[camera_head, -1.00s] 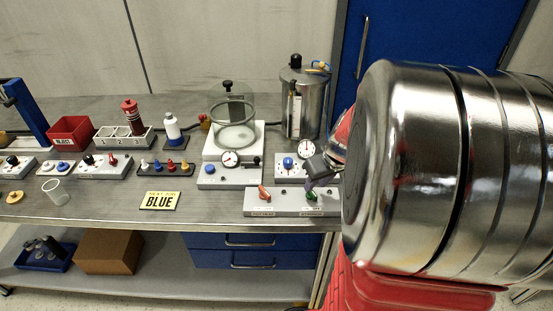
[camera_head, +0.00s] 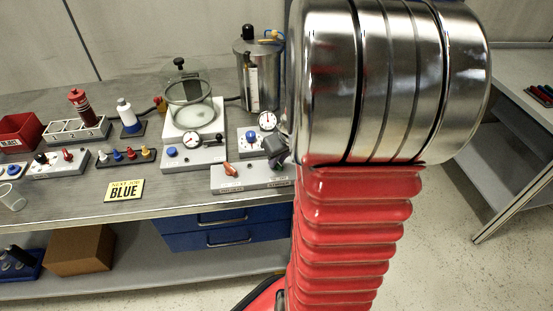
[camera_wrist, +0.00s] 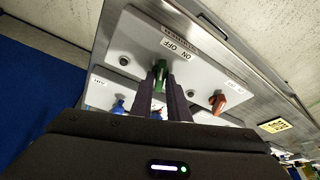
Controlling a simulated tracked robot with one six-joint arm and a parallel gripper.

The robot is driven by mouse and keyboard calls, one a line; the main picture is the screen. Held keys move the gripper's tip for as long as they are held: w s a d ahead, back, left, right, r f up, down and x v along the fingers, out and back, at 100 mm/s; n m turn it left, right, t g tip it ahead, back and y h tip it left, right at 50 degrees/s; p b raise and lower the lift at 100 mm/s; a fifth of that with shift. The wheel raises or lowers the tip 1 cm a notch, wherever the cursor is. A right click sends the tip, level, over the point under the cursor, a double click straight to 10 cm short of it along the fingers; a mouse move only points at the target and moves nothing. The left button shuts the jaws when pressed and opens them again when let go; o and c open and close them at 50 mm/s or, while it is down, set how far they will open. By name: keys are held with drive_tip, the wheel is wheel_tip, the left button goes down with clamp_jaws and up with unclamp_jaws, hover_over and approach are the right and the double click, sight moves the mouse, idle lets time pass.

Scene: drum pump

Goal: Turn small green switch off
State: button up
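The small green switch (camera_wrist: 160,76) is in the wrist view, on a light grey panel (camera_wrist: 140,42) with "ON" and "OFF" printed beside it. Its lever's end lies nearer the "OFF" print. My gripper's (camera_wrist: 161,88) two dark fingers reach to the lever, one on each side, with a narrow gap between them. I cannot tell whether they press on it.
An orange-red switch (camera_wrist: 218,102) is on the same panel; it also shows in the head view (camera_head: 230,169). A blue knob (camera_head: 252,136) and gauge (camera_head: 267,120) stand behind. A steel drum (camera_head: 258,75) stands close to my arm.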

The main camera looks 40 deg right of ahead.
clamp_jaws()
drive_tip(key=shift+n, duration=0.5)
drive_tip(key=shift+d+n+y, duration=0.1)
drive_tip(key=shift+n+y, duration=0.3)
drive_tip(key=shift+n, duration=0.3)
drive_tip(key=shift+o, duration=2)
unclamp_jaws()
drive_tip(key=v, duration=1.3)
drive_tip(key=shift+s+r, duration=0.15)
drive_tip(key=shift+r, duration=0.2)
